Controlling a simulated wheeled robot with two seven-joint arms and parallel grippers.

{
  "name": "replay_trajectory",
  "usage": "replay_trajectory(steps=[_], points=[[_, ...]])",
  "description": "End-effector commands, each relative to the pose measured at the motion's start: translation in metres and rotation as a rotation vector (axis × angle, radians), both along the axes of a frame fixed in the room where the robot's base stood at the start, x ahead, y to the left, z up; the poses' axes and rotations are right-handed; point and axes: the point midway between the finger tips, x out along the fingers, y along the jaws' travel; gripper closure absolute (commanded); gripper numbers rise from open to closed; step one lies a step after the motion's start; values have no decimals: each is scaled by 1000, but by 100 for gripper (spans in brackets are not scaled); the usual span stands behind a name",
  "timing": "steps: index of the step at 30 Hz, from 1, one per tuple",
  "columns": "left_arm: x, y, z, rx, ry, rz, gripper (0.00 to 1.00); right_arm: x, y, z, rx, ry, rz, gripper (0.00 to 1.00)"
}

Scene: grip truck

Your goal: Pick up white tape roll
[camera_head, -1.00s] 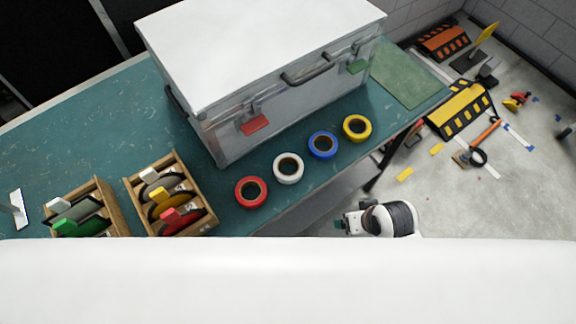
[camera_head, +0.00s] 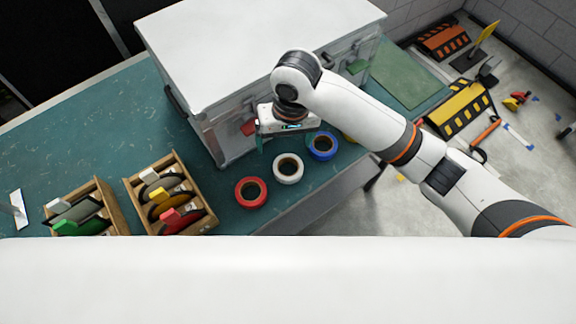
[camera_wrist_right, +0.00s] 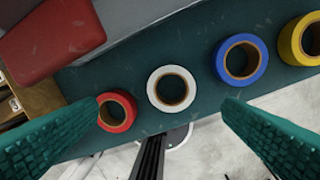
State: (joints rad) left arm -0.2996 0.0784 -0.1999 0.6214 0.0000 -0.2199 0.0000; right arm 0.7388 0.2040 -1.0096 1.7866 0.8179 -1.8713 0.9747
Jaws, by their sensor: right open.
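The white tape roll (camera_head: 288,168) lies flat on the teal table between the red tape roll (camera_head: 251,192) and the blue tape roll (camera_head: 322,145). My right gripper (camera_head: 280,140) is above the table just behind the white roll, in front of the metal case. In the right wrist view its two green fingers (camera_wrist_right: 160,125) are wide apart and empty. The white roll (camera_wrist_right: 171,88) shows there, beyond and between the fingertips, apart from them. The yellow tape roll (camera_head: 347,137) is mostly hidden by my right arm in the head view. My left gripper is not in view.
A large silver case (camera_head: 215,140) with a white lid stands close behind the rolls. Two wooden racks (camera_head: 141,208) with coloured items sit to the left. The table's front edge runs close in front of the rolls.

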Motion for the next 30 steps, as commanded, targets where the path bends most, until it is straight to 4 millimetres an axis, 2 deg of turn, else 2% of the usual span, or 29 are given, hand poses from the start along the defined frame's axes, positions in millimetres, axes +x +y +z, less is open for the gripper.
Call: replay_trajectory(steps=[4, 8, 16, 25, 30], points=[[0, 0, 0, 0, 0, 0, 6, 10, -8, 11, -78, 1, -34, 11], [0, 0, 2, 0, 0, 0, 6, 12, -11, 6, -102, 6, -47, 11], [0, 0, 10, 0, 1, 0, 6, 11, -10, -39, -102, 7, -47, 11], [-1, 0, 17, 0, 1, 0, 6, 8, -9, -64, -100, 5, -46, 11], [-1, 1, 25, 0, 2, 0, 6, 2, -6, -90, -100, 4, -46, 11]])
